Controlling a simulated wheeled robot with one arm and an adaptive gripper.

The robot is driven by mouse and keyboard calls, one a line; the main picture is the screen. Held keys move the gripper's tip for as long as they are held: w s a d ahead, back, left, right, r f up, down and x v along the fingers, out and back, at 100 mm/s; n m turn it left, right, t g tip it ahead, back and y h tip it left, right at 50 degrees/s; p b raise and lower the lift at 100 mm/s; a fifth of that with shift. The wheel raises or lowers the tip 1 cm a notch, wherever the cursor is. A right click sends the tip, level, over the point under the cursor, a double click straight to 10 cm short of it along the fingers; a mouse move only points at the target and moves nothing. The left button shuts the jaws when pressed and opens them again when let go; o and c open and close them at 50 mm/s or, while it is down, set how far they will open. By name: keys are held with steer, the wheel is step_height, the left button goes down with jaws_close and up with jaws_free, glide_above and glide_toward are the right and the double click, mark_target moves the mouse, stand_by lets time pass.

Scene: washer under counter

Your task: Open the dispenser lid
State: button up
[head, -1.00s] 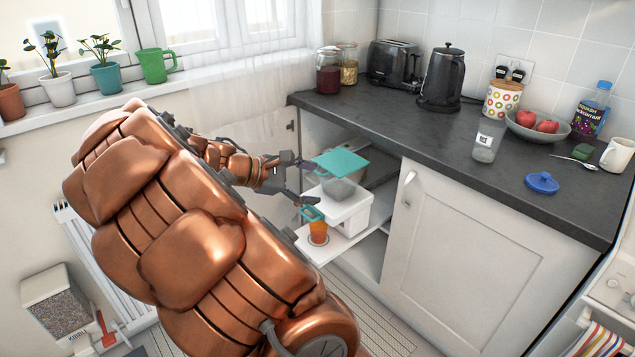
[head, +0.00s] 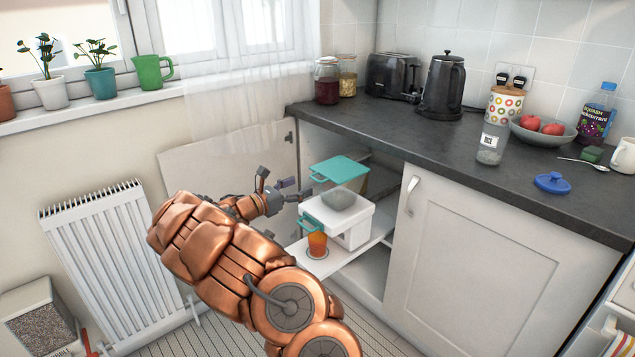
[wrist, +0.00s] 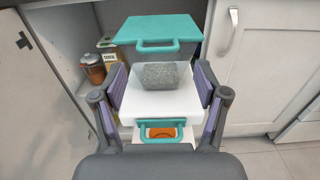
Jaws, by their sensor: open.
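The dispenser stands in the open cabinet under the counter. It has a white body (head: 357,222), a clear bin (head: 343,198) with grey contents and a teal lid (head: 341,169). The lid lies across the top of the bin; its front handle shows in the wrist view (wrist: 158,47). A second teal handle (wrist: 160,128) is low at the front, near an orange cup (head: 317,243). My gripper (head: 284,188) is left of the dispenser in the head view, apart from it. In the wrist view its fingers are spread with nothing between them (wrist: 160,88).
The cabinet's left door (head: 225,158) stands open behind my arm; the right door (head: 490,255) is shut. The dark worktop (head: 450,165) overhangs the cabinet. A jar (wrist: 92,68) and a carton stand behind the dispenser. A radiator (head: 100,255) is at the left.

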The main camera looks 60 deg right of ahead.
mark_target(316, 180)
steer(key=x, duration=0.7)
steer(key=shift+s+f, duration=0.1)
steer(key=shift+f, duration=0.05)
steer(key=c, duration=0.3)
jaws_close()
steer(key=shift+s+r, duration=0.1)
steer(key=shift+r, duration=0.1)
